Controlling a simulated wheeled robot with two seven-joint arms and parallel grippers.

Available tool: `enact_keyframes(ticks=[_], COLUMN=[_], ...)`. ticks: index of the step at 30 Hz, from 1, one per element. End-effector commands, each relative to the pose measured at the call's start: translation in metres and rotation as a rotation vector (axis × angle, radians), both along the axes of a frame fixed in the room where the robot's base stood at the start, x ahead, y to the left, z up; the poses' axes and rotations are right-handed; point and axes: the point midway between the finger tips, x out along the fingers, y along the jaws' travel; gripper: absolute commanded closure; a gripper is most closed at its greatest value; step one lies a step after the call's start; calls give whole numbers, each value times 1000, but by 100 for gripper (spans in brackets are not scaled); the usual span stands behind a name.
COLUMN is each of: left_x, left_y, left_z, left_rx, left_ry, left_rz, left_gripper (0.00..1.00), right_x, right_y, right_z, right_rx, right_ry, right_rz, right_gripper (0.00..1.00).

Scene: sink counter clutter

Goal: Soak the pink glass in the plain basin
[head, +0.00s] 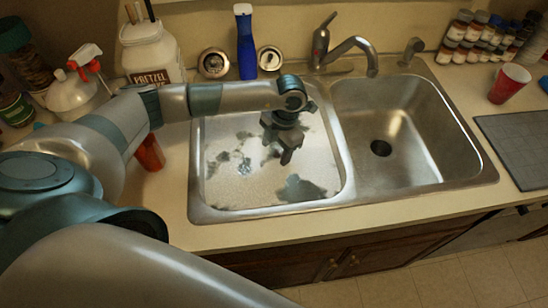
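I see no pink glass; it may be hidden or out of view. The right basin (425,137) is bare steel with a dark drain and looks empty. The left basin (240,190) shows a pale, speckled, foam-like surface with dark patches. My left arm reaches in from the left, and its gripper (285,157) points down over the left basin. Its fingers look close together, but I cannot tell whether they are shut. I see nothing clearly held in them. My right gripper is not in view.
A faucet (340,45) stands behind the basins. A blue bottle (246,42), a pretzel jar (150,50) and a spray bottle (75,92) line the back left. An orange-red object (150,153) is partly hidden by my arm. At right are a red cup (510,84), spice jars (470,32) and a grey mat (520,142).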

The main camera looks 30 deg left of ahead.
Motion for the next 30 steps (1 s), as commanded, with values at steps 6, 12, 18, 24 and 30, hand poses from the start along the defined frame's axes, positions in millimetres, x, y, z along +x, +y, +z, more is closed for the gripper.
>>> enact_keyframes(ticks=[6,12,18,24,30], left_x=[0,0,0,0,0], left_y=[0,0,0,0,0], left_z=[1,0,-1,-3,-6], left_rx=[0,0,0,0,0], left_ry=[0,0,0,0,0], left_rz=[0,0,0,0,0], left_gripper=[79,79,79,79,79], right_x=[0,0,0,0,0], right_y=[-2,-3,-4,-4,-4], right_z=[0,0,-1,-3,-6], right_rx=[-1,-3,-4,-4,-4], right_ry=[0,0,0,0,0], right_rz=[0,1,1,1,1], right_gripper=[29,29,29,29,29])
